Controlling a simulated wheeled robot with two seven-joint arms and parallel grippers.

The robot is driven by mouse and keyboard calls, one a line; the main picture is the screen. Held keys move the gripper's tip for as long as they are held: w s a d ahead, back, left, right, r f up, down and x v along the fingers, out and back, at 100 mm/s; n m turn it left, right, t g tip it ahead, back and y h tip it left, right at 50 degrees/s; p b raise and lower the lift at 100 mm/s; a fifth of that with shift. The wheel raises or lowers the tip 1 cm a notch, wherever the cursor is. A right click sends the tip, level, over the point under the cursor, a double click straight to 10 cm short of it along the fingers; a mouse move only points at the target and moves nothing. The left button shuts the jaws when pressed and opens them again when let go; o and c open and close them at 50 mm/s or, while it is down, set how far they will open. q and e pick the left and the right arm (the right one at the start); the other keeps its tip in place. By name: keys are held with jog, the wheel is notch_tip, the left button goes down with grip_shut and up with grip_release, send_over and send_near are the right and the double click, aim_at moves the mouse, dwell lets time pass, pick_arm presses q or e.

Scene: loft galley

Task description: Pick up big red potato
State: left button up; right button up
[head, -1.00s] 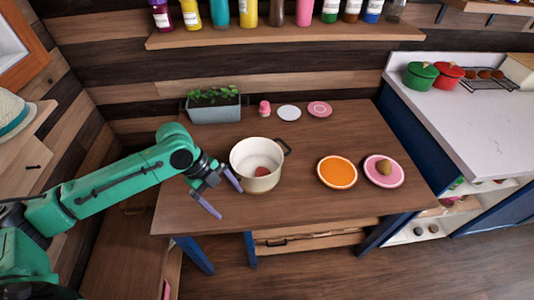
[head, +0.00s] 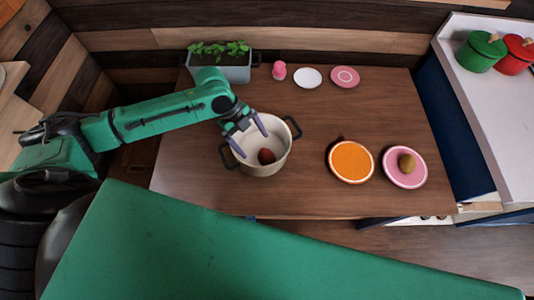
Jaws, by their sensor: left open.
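A red potato (head: 266,156) lies inside a cream pot (head: 263,170) with dark handles, on the wooden table (head: 300,200). My left gripper (head: 252,140) is open, its two purple fingers over the pot's left and back part. The fingers point down toward the potato, and I see nothing between them. Whether the fingertips are inside the rim or just above it is hard to tell. A brown, potato-like item (head: 407,163) sits on a pink plate (head: 405,180) at the right. My right gripper is not in view.
An orange plate (head: 351,162) lies between the pot and the pink plate. A planter (head: 235,72), a small pink item (head: 279,71), a white plate (head: 308,78) and another pink plate (head: 345,77) stand along the back. A large green part of mine crosses the front.

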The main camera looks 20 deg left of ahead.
aim_at(264, 155)
pick_arm(q)
jog(key=x, duration=0.3)
jog(key=p+x, duration=0.1)
jog(key=x, duration=0.1)
jog(key=p+x, duration=0.1)
jog(key=x, duration=0.2)
jog(key=shift+w+d+f, duration=0.2)
jog(key=shift+d+f, duration=0.05)
grip_shut()
